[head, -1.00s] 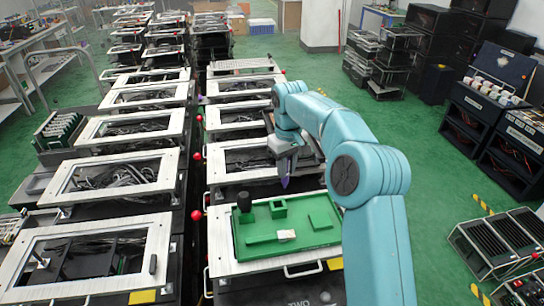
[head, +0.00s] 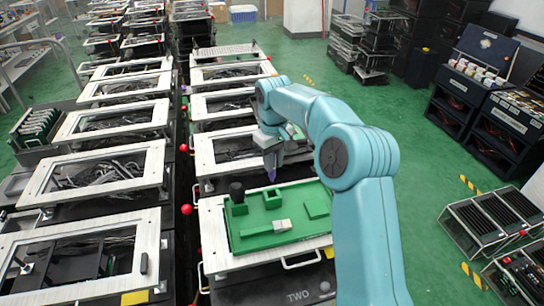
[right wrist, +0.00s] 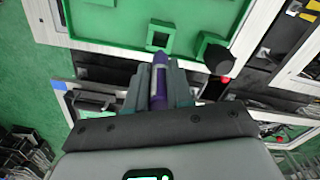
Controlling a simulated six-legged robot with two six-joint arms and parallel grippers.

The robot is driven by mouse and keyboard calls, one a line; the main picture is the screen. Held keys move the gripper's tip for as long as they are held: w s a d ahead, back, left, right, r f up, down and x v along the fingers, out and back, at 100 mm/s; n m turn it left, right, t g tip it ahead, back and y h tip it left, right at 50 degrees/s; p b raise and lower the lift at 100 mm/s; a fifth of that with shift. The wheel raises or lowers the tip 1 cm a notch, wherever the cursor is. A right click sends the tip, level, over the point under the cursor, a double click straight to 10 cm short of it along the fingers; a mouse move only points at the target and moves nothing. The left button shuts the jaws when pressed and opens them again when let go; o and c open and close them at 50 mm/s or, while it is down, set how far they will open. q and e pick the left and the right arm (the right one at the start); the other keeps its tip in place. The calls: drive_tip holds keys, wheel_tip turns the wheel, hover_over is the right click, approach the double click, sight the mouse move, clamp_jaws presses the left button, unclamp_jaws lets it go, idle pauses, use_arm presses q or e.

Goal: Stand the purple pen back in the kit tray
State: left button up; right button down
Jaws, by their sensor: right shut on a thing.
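The purple pen (head: 271,174) is held by my right gripper (head: 270,157), point end down, above the back edge of the green kit tray (head: 318,228). In the right wrist view the pen (right wrist: 159,82) stands between the shut fingers (right wrist: 158,90), its tip free beyond them and pointing towards the tray (right wrist: 110,20). The tray has a square green socket (head: 272,198), which also shows in the right wrist view (right wrist: 160,37). The pen is apart from the socket. My left gripper is not in view.
On the tray are a black cylinder (head: 237,191) at back left, a pale block (head: 282,226) at the front and a flat green block (head: 317,209) at right. Framed lever fixtures (head: 110,173) with red knobs line the left.

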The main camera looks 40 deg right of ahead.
sight(274, 177)
wheel_tip(274, 177, down, 6)
drive_tip(key=b, duration=0.3)
drive_tip(key=shift+f+b, duration=0.1)
drive_tip(key=shift+b, duration=0.3)
drive_tip(key=shift+s+d+f, duration=0.1)
drive_tip(key=shift+f, duration=0.25)
drive_tip(key=shift+w+f+b, duration=0.3)
drive_tip(key=shift+f+b, duration=0.3)
drive_tip(key=shift+f, duration=0.25)
drive_tip(key=shift+s, duration=0.2)
drive_tip(key=c, duration=0.9)
unclamp_jaws()
drive_tip(key=shift+w, duration=0.15)
